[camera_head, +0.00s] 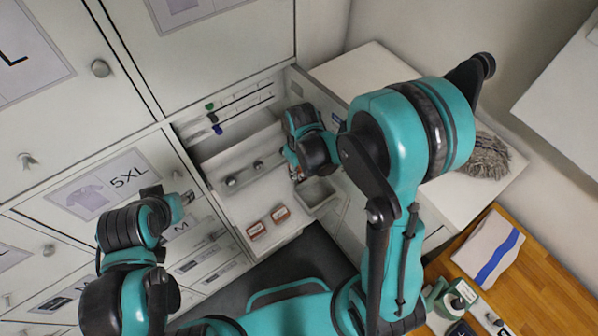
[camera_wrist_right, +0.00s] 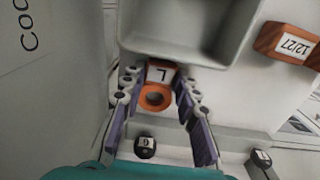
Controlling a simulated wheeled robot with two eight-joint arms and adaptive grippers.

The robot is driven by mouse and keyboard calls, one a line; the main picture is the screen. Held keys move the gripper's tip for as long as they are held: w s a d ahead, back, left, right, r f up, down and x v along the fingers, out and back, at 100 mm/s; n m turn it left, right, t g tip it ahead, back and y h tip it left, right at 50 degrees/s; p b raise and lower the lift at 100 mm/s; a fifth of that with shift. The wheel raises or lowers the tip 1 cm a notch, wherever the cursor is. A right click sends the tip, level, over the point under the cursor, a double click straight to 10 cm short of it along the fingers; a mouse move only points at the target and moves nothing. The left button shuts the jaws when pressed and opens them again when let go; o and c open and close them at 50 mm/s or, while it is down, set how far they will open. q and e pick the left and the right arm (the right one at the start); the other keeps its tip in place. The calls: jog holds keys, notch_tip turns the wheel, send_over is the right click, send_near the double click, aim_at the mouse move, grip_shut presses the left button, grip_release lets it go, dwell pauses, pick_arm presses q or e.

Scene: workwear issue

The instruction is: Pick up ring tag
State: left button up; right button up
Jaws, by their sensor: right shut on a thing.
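The ring tag (camera_wrist_right: 155,97), an orange ring with a white block marked "L", lies between the purple fingers of my right gripper (camera_wrist_right: 157,82) in the right wrist view. The fingers are shut on it. In the head view my right gripper (camera_head: 298,174) is low over the right side of the open drawer (camera_head: 262,196), beside a small grey bin (camera_head: 315,196); the tag cannot be made out there. My left gripper (camera_head: 187,197) is in front of the cabinet doors at left, apart from the drawer; its jaws are too small to read.
Two red-brown labelled blocks (camera_head: 257,229) lie near the drawer's front. Dark numbered pieces (camera_head: 231,182) lie farther back, and coloured pieces (camera_head: 215,121) line a back compartment. A wooden table (camera_head: 545,265) at right holds a blue-striped cloth (camera_head: 490,247) and green tape (camera_head: 455,298).

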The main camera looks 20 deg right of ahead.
aim_at(301, 176)
jog(key=shift+r, duration=0.1)
notch_tip(301, 176, up, 4)
jog(key=shift+s+r, duration=0.1)
jog(key=s+d+r, duration=0.1)
jog(key=s+r, duration=0.1)
jog(key=s, duration=0.1)
jog(key=s+d+r, duration=0.1)
jog(key=s+r, duration=0.1)
jog(key=s, duration=0.2)
jog(key=s+d+r, duration=0.1)
jog(key=s+r, duration=0.1)
jog(key=s, duration=0.2)
jog(key=shift+d+r+p, duration=0.1)
jog(key=shift+r+p, duration=0.2)
jog(key=shift+p, duration=0.05)
dwell(0.6)
